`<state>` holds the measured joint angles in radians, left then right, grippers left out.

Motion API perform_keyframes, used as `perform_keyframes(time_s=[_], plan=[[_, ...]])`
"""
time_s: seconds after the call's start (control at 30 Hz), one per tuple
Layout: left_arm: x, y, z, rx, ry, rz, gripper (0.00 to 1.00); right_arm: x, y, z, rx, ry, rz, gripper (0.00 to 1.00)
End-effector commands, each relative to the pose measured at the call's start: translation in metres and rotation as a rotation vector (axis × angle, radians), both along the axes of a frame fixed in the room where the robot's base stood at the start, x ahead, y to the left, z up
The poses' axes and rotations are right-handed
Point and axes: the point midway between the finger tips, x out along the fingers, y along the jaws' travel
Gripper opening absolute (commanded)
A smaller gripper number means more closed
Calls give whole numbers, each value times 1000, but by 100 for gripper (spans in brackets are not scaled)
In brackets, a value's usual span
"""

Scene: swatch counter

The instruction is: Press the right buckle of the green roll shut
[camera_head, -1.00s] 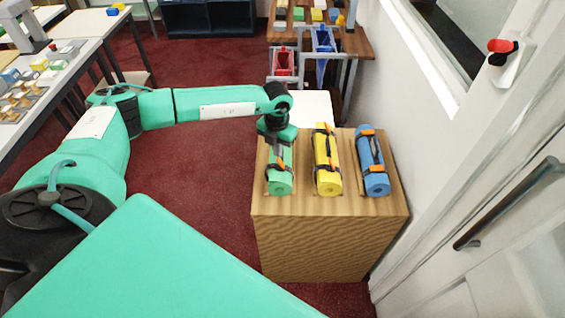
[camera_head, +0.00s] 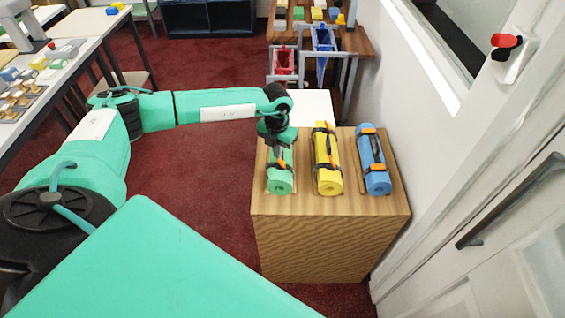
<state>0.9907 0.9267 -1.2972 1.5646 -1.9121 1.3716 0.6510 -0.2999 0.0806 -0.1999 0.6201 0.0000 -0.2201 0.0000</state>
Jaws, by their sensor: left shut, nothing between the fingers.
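The green roll (camera_head: 279,186) lies at the left of the wooden counter, its round end facing me. A dark strap with an orange buckle (camera_head: 285,166) crosses its near part; I cannot tell whether that buckle is shut. My left gripper (camera_head: 277,152) is shut and empty, pointing down over the far part of the green roll. It hides that part and any buckle there. Whether the fingertips touch the roll cannot be told. My right gripper is not in view.
A yellow roll (camera_head: 328,184) and a blue roll (camera_head: 376,183) lie to the right on the wooden counter (camera_head: 330,206), both with dark straps and orange buckles. A white wall and door stand close on the right. Red carpet is open to the left.

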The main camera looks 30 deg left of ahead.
Motion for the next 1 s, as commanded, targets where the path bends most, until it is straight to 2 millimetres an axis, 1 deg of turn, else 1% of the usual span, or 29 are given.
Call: perform_keyframes(time_s=[0.17, 1.0], plan=[[0, 0, -1, 0, 0, 0, 0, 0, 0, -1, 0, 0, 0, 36], [-3, 4, -22, 0, 1, 1, 0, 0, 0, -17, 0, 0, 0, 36]])
